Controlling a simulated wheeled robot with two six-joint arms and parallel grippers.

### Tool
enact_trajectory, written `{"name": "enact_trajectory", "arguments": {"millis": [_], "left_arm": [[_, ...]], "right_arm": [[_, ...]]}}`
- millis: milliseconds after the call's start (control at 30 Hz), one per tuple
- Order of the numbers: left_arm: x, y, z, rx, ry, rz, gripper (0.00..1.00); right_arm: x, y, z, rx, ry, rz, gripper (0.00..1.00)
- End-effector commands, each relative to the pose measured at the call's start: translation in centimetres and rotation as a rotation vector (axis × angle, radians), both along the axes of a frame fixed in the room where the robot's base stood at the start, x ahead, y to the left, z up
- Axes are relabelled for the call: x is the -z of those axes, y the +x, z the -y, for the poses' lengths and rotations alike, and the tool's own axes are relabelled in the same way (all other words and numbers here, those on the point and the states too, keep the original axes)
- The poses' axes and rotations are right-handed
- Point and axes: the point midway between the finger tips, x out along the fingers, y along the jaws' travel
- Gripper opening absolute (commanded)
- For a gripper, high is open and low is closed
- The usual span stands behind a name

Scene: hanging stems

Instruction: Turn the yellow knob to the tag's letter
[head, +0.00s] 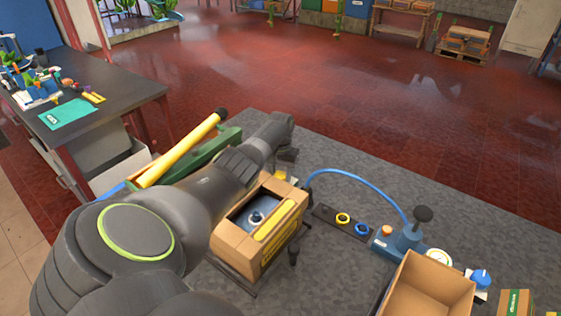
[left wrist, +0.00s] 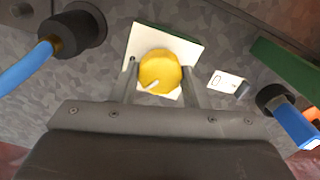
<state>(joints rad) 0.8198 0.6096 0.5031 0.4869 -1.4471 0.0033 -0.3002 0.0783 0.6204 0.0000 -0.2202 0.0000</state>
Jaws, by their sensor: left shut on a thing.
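The yellow knob (left wrist: 160,72) sits on a pale square plate (left wrist: 143,40) in the left wrist view. In the head view my left gripper (head: 286,156) is beyond the cardboard box, with a bit of the yellow knob (head: 280,175) showing. My right gripper is not in view.
An open cardboard box (head: 232,246) stands just in front of the knob. A blue hose (head: 362,180) arches to a blue pump (head: 400,240) at right. Another open box (head: 425,290) is at the front right. A green tray with a yellow tube (head: 182,150) lies left.

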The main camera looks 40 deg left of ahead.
Motion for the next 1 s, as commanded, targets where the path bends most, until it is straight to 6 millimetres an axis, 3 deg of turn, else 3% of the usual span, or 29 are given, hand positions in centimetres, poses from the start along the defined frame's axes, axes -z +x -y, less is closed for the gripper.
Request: {"name": "enact_trajectory", "arguments": {"millis": [600, 1000], "left_arm": [[-0.16, 0.17, -0.08, 0.556, 0.003, 0.007, 0.18], [-0.19, 0.15, -0.08, 0.756, 0.003, 0.005, 0.18]], "right_arm": [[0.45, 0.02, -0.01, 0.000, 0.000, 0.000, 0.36], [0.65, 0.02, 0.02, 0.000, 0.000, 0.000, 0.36]]}}
